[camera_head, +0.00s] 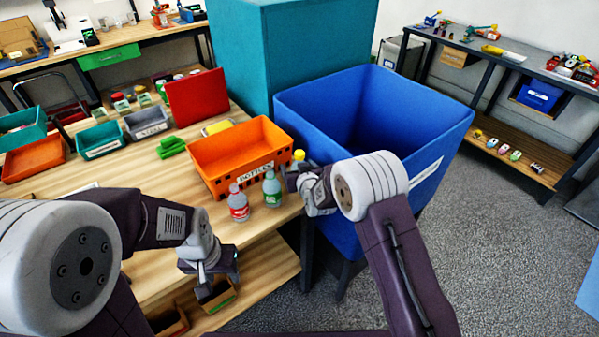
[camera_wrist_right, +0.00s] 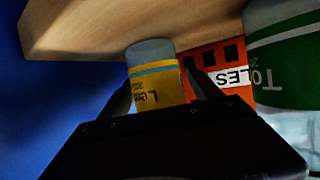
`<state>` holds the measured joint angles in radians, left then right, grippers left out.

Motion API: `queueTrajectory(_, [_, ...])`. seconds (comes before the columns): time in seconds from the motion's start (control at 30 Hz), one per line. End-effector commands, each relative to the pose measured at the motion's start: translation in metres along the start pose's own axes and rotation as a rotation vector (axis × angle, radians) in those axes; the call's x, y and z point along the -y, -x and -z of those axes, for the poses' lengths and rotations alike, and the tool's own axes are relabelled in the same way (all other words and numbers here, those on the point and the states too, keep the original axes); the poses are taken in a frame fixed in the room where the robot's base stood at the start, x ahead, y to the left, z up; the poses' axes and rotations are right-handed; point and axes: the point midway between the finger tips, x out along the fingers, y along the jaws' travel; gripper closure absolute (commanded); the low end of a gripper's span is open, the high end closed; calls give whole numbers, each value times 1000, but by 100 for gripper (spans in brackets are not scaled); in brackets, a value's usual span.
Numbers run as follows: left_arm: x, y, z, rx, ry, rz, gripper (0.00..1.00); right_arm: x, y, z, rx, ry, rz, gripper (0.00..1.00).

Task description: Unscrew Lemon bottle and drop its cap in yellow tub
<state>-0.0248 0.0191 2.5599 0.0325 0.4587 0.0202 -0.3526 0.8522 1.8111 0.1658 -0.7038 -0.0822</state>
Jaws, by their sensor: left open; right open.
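The Lemon bottle shows its yellow cap (camera_head: 299,155) in the head view, at the right front corner of the orange crate; my right gripper hides most of the rest. In the right wrist view the Lemon bottle (camera_wrist_right: 157,88) appears upside down with its yellow label, between my open right fingers; I cannot tell whether they touch it. My right gripper (camera_head: 293,178) comes at it from the right. My left gripper (camera_head: 203,288) is open and points down at the table's front edge, away from the bottles. A small yellow tub (camera_head: 217,127) sits behind the orange crate, partly hidden.
A red-labelled bottle (camera_head: 238,203) and a green bottle (camera_head: 272,190) stand in front of the orange crate (camera_head: 230,150). A large blue bin (camera_head: 300,108) stands right of the table. A red panel (camera_head: 197,98), green object (camera_head: 171,147) and grey tub (camera_head: 147,123) lie farther back.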

Motion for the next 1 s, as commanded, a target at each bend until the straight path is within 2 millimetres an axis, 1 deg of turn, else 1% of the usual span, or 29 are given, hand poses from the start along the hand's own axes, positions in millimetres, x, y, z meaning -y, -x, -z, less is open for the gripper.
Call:
queueTrajectory(0.1, [0, 0, 0, 0, 0, 0, 54, 0, 0, 0, 0, 0, 0, 27])
queueTrajectory(0.13, [0, 0, 0, 0, 0, 0, 54, 0, 0, 0, 0, 0, 0, 32])
queueTrajectory(0.33, [0, 0, 0, 0, 0, 0, 54, 0, 0, 0, 0, 0, 0, 88])
queueTrajectory(0.37, [0, 0, 0, 0, 0, 0, 54, 0, 0, 0, 0, 0, 0, 90])
queueTrajectory(0.4, [0, 0, 0, 0, 0, 0, 54, 0, 0, 0, 0, 0, 0, 96])
queueTrajectory(0.57, [0, 0, 0, 0, 0, 0, 54, 0, 1, 1, 0, 0, 0, 97])
queueTrajectory(0.63, [0, 1, 0, 0, 0, 0, 54, 0, 3, 8, -3, -1, 0, 97])
queueTrajectory(0.67, [0, 1, 0, 0, 0, 0, 54, 0, 5, 13, -4, -1, 0, 97])
queueTrajectory(0.9, [0, 5, 0, 0, 0, 0, 54, 0, 28, 67, -5, -1, 0, 97])
queueTrajectory(1.0, [0, 6, 1, 0, 0, 0, 54, 0, 35, 83, -5, -1, 0, 97])
